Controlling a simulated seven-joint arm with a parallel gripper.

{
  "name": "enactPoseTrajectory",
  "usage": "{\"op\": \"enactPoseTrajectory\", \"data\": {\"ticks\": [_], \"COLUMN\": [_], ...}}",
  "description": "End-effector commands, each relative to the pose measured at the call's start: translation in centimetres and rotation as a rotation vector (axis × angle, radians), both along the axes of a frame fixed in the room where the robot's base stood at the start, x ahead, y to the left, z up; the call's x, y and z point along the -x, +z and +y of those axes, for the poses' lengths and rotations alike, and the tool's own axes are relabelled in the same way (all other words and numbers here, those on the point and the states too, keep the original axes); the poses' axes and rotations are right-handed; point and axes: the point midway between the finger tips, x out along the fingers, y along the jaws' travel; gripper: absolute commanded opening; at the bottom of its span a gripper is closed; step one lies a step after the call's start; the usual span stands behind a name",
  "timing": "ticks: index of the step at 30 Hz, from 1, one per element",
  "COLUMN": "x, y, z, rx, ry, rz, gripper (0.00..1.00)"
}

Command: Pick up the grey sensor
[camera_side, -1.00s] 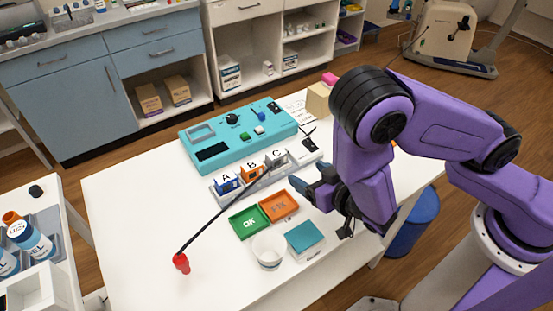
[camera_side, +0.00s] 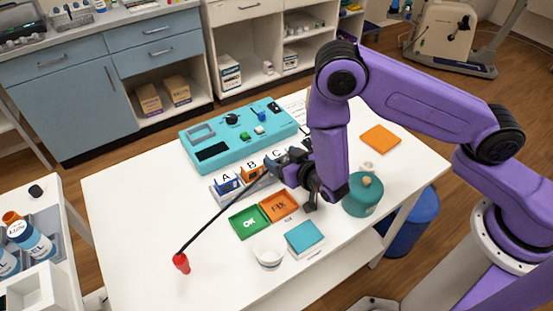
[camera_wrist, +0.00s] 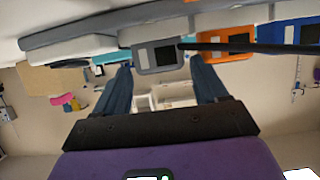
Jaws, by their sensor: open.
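The grey sensor (camera_wrist: 158,56) shows in the wrist view at slot C of the white rack, between the fingers of my gripper (camera_wrist: 161,68). I cannot tell whether either finger touches it. In the side view, my gripper (camera_side: 278,163) is at the C end of the rack (camera_side: 225,192) and mostly hides the sensor. The jaws are open. An orange sensor (camera_side: 251,175) stands in slot B and a blue sensor (camera_side: 227,186) in slot A; both also show right of the grey one in the wrist view.
A black rod (camera_side: 217,214) runs from near the rack to a red base (camera_side: 181,263). Green OK (camera_side: 249,223) and orange FIX (camera_side: 279,206) trays, a white cup (camera_side: 268,251) and a teal-topped block (camera_side: 305,236) lie in front. A teal console (camera_side: 215,150) is behind; a teal jar (camera_side: 362,197) stands right.

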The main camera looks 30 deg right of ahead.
Motion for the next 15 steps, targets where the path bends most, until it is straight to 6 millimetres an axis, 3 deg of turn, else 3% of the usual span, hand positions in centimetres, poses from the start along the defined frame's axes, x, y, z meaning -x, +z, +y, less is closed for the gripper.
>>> {"op": "enactPoseTrajectory", "data": {"ticks": [4,11,15], "x": [-1.03,-1.11,-1.10], "y": [-0.43,-0.46,-0.46], "z": [-0.02,0.00,0.01], "rx": [0.000,0.001,0.001], "ry": [0.000,0.001,0.001], "rz": [0.000,0.000,0.000], "gripper": [0.72,0.72,0.30]}}
